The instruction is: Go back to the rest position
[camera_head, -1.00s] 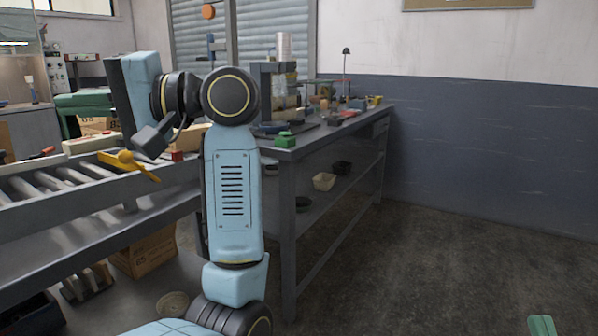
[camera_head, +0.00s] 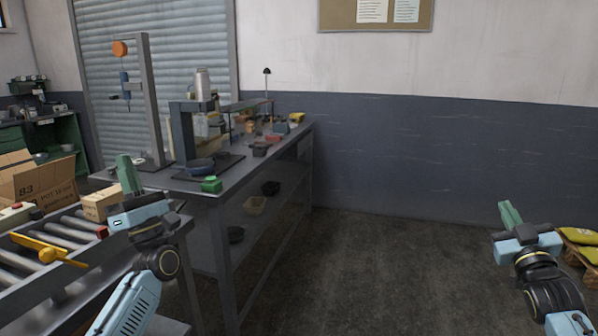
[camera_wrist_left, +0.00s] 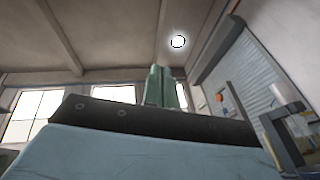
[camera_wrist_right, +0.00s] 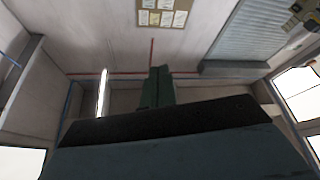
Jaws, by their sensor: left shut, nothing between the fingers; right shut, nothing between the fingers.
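My left gripper (camera_head: 128,172) stands at the left of the head view, in front of the roller conveyor, with its green fingers pointing up. In the left wrist view its fingers (camera_wrist_left: 160,86) are together with nothing between them, and the ceiling is behind them. My right gripper (camera_head: 509,214) is at the right of the head view over open floor, also pointing up. In the right wrist view its fingers (camera_wrist_right: 157,86) are together and empty, with a wall and ceiling behind. Both arms are raised and hold nothing.
A roller conveyor (camera_head: 75,228) with a yellow lever (camera_head: 45,250) is close to my left arm. A grey workbench (camera_head: 232,190) with tools stands at centre left. A pallet with yellow sacks (camera_head: 580,236) is at the right edge. The middle floor is clear.

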